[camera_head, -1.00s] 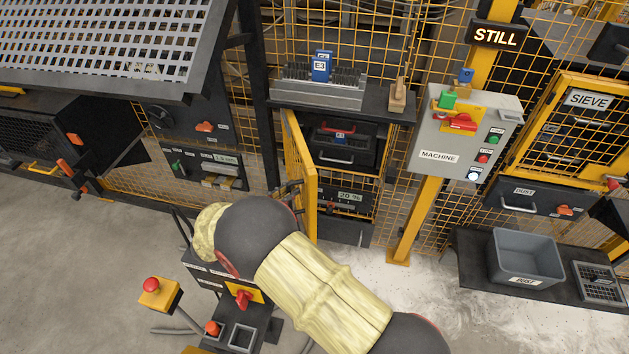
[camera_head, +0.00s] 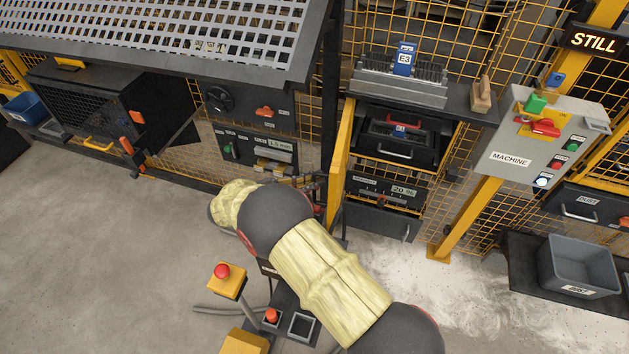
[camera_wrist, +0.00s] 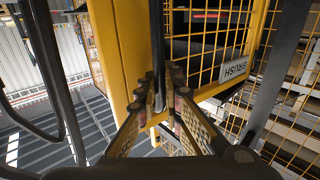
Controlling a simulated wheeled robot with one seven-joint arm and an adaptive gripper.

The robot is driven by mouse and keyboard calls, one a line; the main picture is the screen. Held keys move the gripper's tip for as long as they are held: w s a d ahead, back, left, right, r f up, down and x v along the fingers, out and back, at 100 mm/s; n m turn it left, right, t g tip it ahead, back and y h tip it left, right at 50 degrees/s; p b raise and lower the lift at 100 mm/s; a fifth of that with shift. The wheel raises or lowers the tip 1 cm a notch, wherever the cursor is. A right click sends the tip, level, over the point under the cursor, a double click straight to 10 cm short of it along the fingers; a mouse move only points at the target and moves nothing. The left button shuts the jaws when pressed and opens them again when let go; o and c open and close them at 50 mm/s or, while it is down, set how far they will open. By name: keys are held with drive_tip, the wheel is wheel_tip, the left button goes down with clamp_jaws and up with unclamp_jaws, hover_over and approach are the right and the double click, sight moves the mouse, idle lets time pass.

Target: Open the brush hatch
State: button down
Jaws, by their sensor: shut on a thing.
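The brush hatch (camera_head: 341,160) is a yellow-framed mesh door. In the head view it stands swung out, nearly edge-on, at the left of the opening, and the bay behind is exposed. In the wrist view its frame (camera_wrist: 119,50) and mesh fill the middle, with an upside-down BRUSH label (camera_wrist: 234,67). My gripper (camera_wrist: 163,95) is shut on a dark upright bar, the hatch handle (camera_wrist: 158,50), in front of the frame. In the head view my gripper is small and partly hidden behind my arm, beside the hatch's lower part.
In the bay sits a dark unit with a red handle (camera_head: 397,124). A brush block marked E3 (camera_head: 403,82) stands on the shelf above. The grey machine box (camera_head: 545,140) is at right. A yellow post with a red button (camera_head: 226,280) stands near my arm. Open floor lies left.

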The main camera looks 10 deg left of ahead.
drive_tip(key=shift+f, duration=0.1)
drive_tip(key=c, duration=1.9)
unclamp_jaws()
drive_tip(key=v, duration=1.2)
